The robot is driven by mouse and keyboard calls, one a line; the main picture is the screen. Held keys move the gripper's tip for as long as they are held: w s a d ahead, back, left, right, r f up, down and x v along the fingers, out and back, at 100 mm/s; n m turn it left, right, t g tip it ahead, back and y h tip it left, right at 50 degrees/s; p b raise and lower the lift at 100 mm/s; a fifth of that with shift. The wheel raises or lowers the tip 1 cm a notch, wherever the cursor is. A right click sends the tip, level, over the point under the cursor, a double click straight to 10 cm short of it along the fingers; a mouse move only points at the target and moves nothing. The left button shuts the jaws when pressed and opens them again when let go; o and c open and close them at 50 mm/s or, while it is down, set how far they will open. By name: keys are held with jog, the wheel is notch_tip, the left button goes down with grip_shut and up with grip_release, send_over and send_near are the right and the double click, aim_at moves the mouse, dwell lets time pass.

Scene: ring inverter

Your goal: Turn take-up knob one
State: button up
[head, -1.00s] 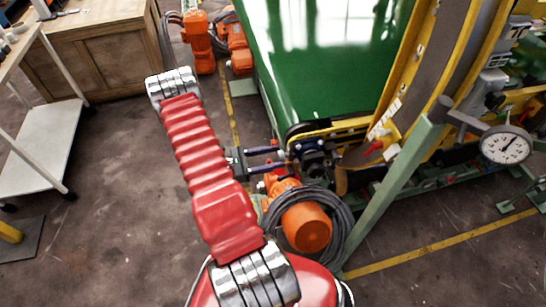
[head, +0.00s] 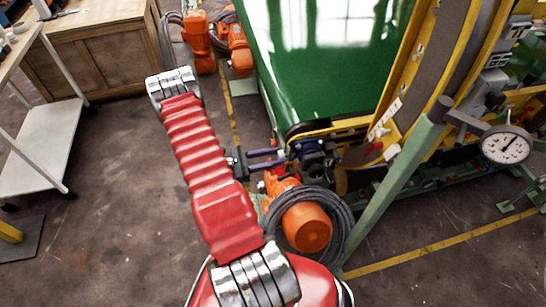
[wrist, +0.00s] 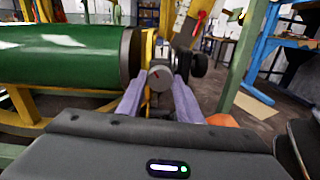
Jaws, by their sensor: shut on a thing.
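In the head view my gripper (head: 284,158) reaches right from my red arm to the dark bearing block (head: 314,156) at the belt's near corner. The knob itself is hard to make out there.
The green belt (head: 320,70) lies behind the gripper. An orange motor (head: 306,227) with coiled black cable sits below it. A green post (head: 395,195) and a dial gauge (head: 506,145) stand to the right.

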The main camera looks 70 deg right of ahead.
jog(key=shift+w+m, duration=0.1)
jog(key=shift+m, duration=1.7)
jog(key=o, duration=1)
jog(key=shift+o, duration=0.2)
jog(key=v, duration=1.3)
jog(key=shift+w+a, duration=0.15)
jog(key=shift+w, duration=0.15)
jog(key=shift+f, duration=0.1)
jog(key=shift+f, duration=0.1)
